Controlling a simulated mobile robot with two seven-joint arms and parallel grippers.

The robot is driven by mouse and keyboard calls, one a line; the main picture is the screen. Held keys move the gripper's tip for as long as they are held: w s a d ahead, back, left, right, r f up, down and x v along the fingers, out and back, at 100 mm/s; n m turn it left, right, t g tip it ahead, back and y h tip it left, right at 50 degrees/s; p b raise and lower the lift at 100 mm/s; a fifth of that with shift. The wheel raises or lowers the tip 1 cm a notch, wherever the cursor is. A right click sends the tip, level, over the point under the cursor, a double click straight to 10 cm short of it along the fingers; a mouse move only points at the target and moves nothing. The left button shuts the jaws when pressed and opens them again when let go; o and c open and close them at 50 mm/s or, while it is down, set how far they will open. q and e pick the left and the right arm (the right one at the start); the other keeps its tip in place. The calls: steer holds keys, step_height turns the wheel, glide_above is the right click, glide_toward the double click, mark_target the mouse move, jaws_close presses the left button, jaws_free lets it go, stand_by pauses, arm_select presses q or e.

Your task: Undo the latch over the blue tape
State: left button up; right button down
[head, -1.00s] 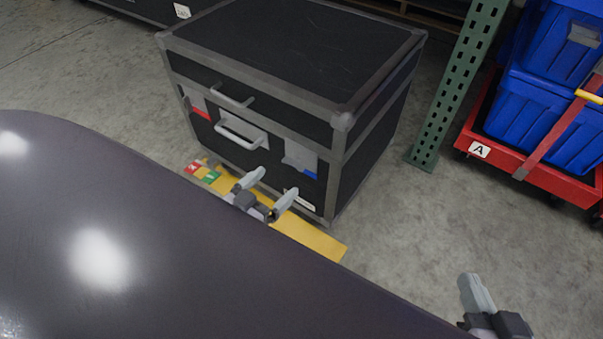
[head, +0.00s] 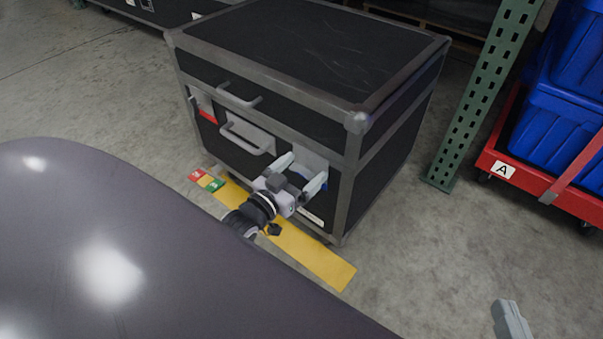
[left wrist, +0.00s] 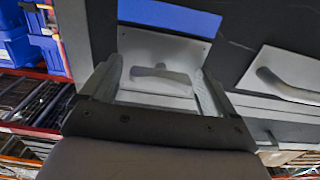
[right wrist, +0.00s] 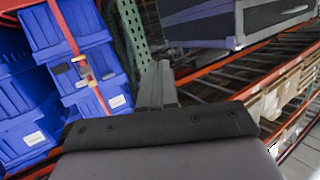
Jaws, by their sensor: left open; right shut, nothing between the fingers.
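A black case (head: 300,50) with grey metal edges stands on the floor. On its front right is a grey latch plate (head: 312,160), with blue tape (head: 305,180) partly hidden behind my left gripper (head: 303,172). In the left wrist view the latch (left wrist: 160,75) lies between the two open fingers, and the blue tape (left wrist: 170,15) shows beyond its plate. I cannot tell whether the fingers touch the latch. My right gripper (head: 511,320) is shut and empty, low at the right, away from the case. It also shows in the right wrist view (right wrist: 157,85).
Another latch with red tape (head: 208,116) is at the case's front left, with a handle (head: 245,137) between. A green post (head: 480,95) and a red cart (head: 540,188) with blue totes (head: 555,130) stand right. A yellow floor strip (head: 310,255) lies in front.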

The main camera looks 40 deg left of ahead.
arm_select(q)
steer(key=shift+w, duration=0.15)
steer(key=c, duration=1.1)
steer(key=shift+o, duration=0.2)
